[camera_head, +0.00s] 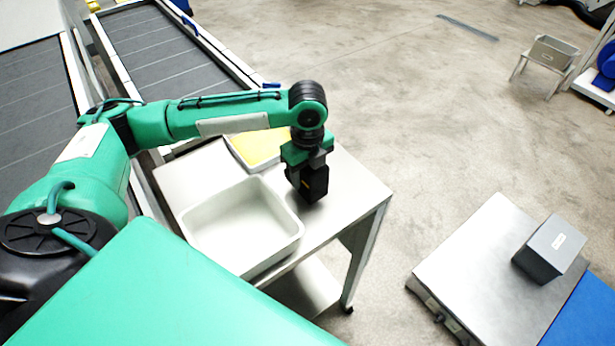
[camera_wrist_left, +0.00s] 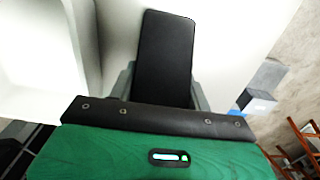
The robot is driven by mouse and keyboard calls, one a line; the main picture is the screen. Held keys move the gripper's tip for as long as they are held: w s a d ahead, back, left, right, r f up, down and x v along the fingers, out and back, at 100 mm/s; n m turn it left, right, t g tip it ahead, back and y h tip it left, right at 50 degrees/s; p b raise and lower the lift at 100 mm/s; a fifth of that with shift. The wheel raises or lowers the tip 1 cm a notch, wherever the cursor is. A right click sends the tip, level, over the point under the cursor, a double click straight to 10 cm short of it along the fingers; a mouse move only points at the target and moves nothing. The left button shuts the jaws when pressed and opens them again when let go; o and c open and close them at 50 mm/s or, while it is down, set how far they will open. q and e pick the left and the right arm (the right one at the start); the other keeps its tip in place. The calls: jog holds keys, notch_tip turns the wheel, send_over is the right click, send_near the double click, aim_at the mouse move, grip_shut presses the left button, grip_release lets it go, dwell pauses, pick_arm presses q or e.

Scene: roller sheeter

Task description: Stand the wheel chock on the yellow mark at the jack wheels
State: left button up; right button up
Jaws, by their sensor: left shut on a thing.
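My left gripper (camera_head: 303,162) is over the right part of the white-topped table (camera_head: 350,188), pointing down. It is shut on a black block, which I take to be the wheel chock (camera_head: 312,184). In the left wrist view the chock (camera_wrist_left: 165,58) shows its dark flat face between the grey fingers (camera_wrist_left: 162,88). I cannot tell whether its lower end touches the table top. No jack wheels and no yellow floor mark can be made out. My right gripper is not in view.
An empty white bin (camera_head: 290,240) stands on the table left of the chock, with a yellow-filled tray (camera_head: 236,152) behind. A steel platform (camera_head: 470,255) with a grey box (camera_head: 550,248) is at lower right. Open floor lies beyond the table. A conveyor (camera_head: 150,45) runs behind.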

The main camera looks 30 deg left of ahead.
pick_arm(q)
jog(key=shift+f, duration=1.2)
jog(key=shift+f, duration=0.1)
jog(key=o, duration=1.3)
